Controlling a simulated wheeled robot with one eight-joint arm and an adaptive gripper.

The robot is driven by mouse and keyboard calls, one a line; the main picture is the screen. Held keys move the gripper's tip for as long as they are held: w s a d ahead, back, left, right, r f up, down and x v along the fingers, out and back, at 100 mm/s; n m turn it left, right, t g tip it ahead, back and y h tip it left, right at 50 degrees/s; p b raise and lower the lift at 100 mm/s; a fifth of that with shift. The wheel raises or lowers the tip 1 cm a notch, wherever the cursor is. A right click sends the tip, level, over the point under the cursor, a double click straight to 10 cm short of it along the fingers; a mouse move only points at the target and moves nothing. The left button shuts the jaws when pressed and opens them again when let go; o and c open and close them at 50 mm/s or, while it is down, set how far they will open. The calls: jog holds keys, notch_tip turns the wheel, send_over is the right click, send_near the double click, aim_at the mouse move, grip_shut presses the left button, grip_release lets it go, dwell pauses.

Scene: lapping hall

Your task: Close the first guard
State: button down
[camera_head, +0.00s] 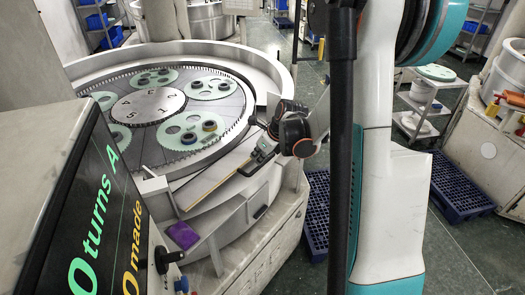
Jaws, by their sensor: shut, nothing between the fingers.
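The round lapping machine (283,105) has a raised light rim wall around its toothed plate. At its front right the wall is interrupted, and a flat grey panel with a tan edge (212,183) lies there, apparently the guard; I cannot tell its exact angle or its hinge. My gripper (250,168) is at the right end of this panel, low over the rim, with its fingers shut and nothing between them. Whether the fingers touch the panel cannot be told. My wrist hides part of the rim behind it.
A control screen (95,220) with a black knob (167,260) beside it stands at the front left. A purple cloth (183,236) lies on the machine's ledge. Blue pallets (458,185) and a white cart (425,105) stand at right. Grey floor (455,250) shows at front right.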

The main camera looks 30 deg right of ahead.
jog(key=w, duration=0.2)
jog(key=w+a+p, duration=0.1)
jog(key=shift+f, duration=0.4)
jog(key=shift+w+a+r, duration=0.15)
jog(key=shift+w+r, duration=0.3)
jog(key=shift+r, duration=0.2)
dwell(1.0)
jog(key=v, duration=1.1)
jog(key=shift+s+r, duration=0.2)
jog(key=shift+r, duration=0.15)
jog(key=shift+s, duration=0.1)
